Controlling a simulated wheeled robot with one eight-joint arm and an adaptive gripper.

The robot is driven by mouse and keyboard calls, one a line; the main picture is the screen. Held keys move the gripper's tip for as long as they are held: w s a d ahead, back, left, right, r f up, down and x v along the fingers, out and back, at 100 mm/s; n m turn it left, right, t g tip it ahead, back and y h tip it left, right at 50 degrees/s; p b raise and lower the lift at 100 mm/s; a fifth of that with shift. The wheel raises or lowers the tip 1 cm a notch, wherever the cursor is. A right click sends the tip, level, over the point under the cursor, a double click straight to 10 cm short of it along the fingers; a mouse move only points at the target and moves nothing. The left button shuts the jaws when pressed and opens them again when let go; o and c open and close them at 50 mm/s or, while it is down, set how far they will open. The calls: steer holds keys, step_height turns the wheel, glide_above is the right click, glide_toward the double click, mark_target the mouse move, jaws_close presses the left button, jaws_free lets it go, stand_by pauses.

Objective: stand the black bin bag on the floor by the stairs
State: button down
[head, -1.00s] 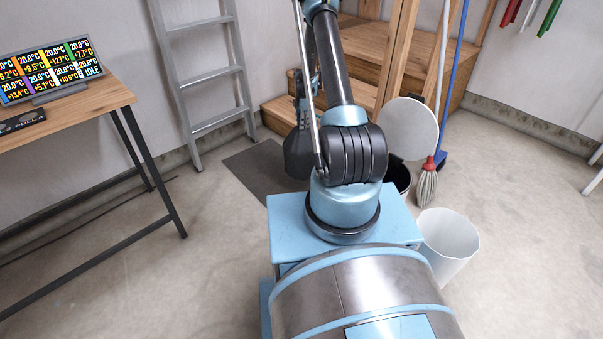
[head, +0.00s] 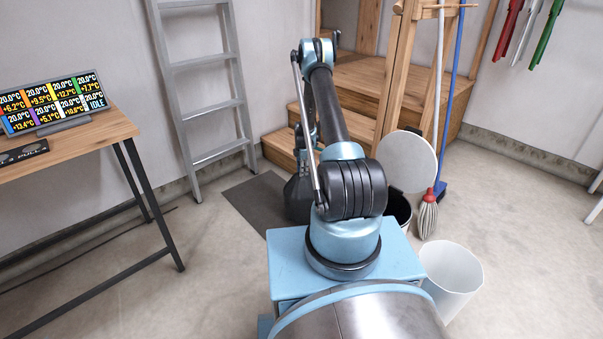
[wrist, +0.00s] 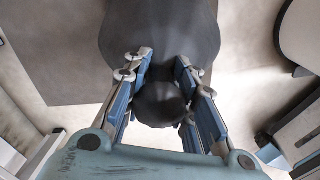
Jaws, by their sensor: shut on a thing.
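The black bin bag (head: 298,203) hangs or stands below my gripper, upright, over or on the dark mat before the wooden stairs (head: 280,148). My arm partly hides it in the head view. I cannot tell whether its base touches the floor. In the wrist view the bag (wrist: 160,35) bulges out beyond the fingers, with its dark knotted neck between them. My gripper (wrist: 162,80) is shut on this neck. In the head view my gripper (head: 304,150) is mostly hidden behind my arm.
A dark grey mat (head: 250,205) lies left of the bag. A ladder (head: 208,105) leans on the wall beside the stairs. A table (head: 80,135) is at left.

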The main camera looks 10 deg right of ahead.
steer(key=shift+f, duration=0.1)
steer(key=c, duration=1.3)
jaws_free()
